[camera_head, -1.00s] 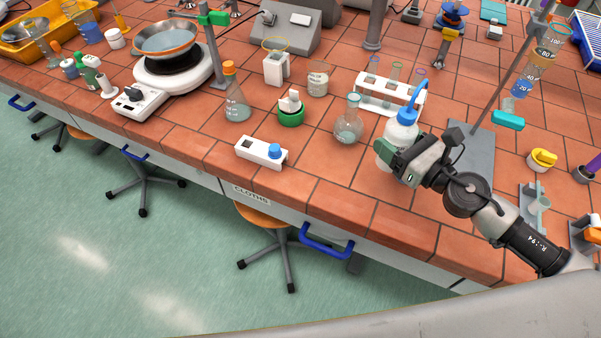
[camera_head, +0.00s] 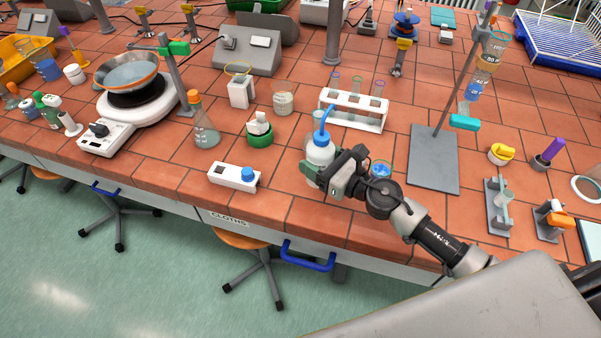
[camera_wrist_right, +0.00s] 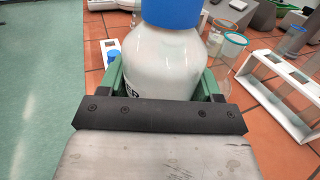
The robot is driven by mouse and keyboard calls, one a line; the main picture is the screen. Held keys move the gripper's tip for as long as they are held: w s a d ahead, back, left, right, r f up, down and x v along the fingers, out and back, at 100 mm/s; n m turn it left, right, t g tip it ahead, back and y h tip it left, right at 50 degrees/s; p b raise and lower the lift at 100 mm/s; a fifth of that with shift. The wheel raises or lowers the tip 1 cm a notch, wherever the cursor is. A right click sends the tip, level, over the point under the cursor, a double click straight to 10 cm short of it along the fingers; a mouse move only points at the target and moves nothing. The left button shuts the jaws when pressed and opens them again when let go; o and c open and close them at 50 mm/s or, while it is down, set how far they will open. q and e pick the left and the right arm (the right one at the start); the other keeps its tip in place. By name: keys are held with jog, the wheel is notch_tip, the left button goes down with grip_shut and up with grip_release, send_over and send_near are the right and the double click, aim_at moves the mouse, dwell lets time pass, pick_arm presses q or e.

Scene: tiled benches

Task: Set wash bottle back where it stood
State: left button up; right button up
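The wash bottle (camera_head: 320,152), white with a blue cap and bent blue spout, is upright over the bench in the head view. My right gripper (camera_head: 314,172) is shut around its body from the front right. In the right wrist view, the bottle (camera_wrist_right: 166,62) fills the space between the green fingers of the gripper (camera_wrist_right: 163,82). Its base is hidden, so I cannot tell whether it touches the tiles. My left gripper is not in view.
A test tube rack (camera_head: 352,118) stands behind the bottle. Tiles (camera_head: 290,212) in front are clear.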

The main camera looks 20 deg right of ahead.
jog(key=a+f, duration=0.1)
jog(key=a, duration=0.1)
jog(key=w+a+f, duration=0.1)
jog(key=f, duration=0.1)
jog(key=shift+w+a, duration=0.2)
jog(key=shift+a, duration=0.2)
jog(key=shift+f+b, duration=1.05)
jog(key=shift+f, duration=0.45)
jog(key=o, duration=0.6)
jog(key=shift+f, duration=0.1)
